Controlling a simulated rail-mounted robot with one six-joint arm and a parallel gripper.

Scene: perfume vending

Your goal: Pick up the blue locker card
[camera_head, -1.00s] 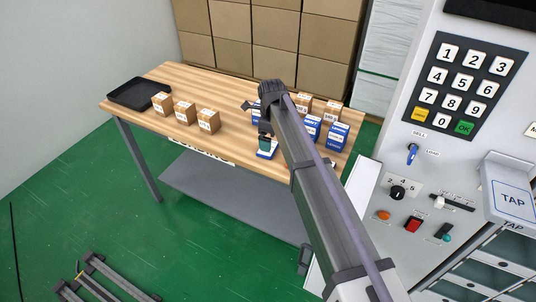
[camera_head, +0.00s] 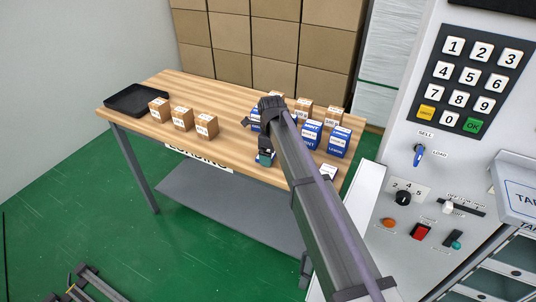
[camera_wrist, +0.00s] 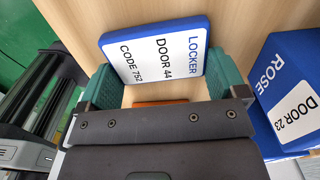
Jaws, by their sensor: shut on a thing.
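The blue locker card (camera_wrist: 158,52) has a white face reading LOCKER, DOOR 44, CODE 752 and a blue rim. In the wrist view it sits between the teal fingertips of my gripper (camera_wrist: 162,82), which is shut on it at its two sides. In the head view my gripper (camera_head: 265,157) is at the front edge of the wooden table (camera_head: 232,93), and the arm and fingers hide most of the card. I cannot tell how far the card is above the tabletop.
A blue box marked ROSE, DOOR 23 (camera_wrist: 292,90) stands close to the right finger. In the head view, blue-and-white boxes (camera_head: 339,142) stand right of the arm. Brown boxes (camera_head: 206,126) and a black tray (camera_head: 138,99) are to the left. A keypad machine (camera_head: 440,165) stands at right.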

